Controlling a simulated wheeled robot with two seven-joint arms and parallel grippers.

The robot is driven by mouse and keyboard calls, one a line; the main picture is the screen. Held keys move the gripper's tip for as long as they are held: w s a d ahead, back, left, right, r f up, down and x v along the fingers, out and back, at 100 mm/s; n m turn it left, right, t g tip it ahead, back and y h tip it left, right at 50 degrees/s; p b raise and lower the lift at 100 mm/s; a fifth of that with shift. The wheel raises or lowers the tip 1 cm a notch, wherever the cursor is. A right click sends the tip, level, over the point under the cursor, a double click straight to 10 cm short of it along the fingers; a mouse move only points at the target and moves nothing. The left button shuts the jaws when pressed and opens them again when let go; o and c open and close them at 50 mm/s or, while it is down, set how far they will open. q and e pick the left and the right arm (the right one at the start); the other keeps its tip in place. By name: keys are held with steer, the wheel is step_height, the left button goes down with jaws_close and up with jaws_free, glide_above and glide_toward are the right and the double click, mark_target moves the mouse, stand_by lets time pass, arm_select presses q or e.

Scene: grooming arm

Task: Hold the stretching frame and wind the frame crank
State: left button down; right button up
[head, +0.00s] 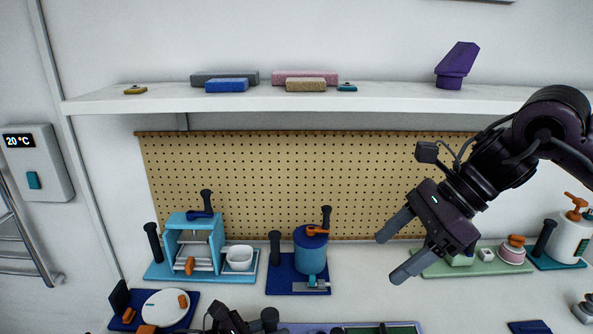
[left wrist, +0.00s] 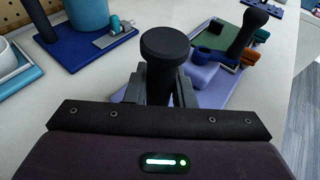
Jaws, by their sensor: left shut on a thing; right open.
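A lavender base with a green panel (head: 395,329), apparently the stretching frame, is cut off at the bottom of the head view. In the left wrist view its lavender base (left wrist: 212,83) lies behind my gripper. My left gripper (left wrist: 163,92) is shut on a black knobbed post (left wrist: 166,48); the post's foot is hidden. In the head view my left gripper (head: 232,322) shows only partly at the bottom edge. Another black handle (left wrist: 249,32) rises at the frame's far side; I cannot tell whether it is the crank. My right gripper (head: 388,259) is open and empty, above the counter.
A light blue press (head: 190,245) and a blue cylinder device (head: 311,250) stand along the pegboard (head: 300,180). A white disc on a blue base (head: 165,307) is at the front left. More devices stand at right.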

arm_select(q)
steer(key=c, duration=1.1)
jaws_free()
steer(key=shift+c, duration=0.2)
steer(key=v, duration=1.1)
step_height(320, 180, up, 8)
steer(key=p, duration=0.5)
steer(key=shift+s+a, duration=0.35)
steer(key=shift+a, duration=0.1)
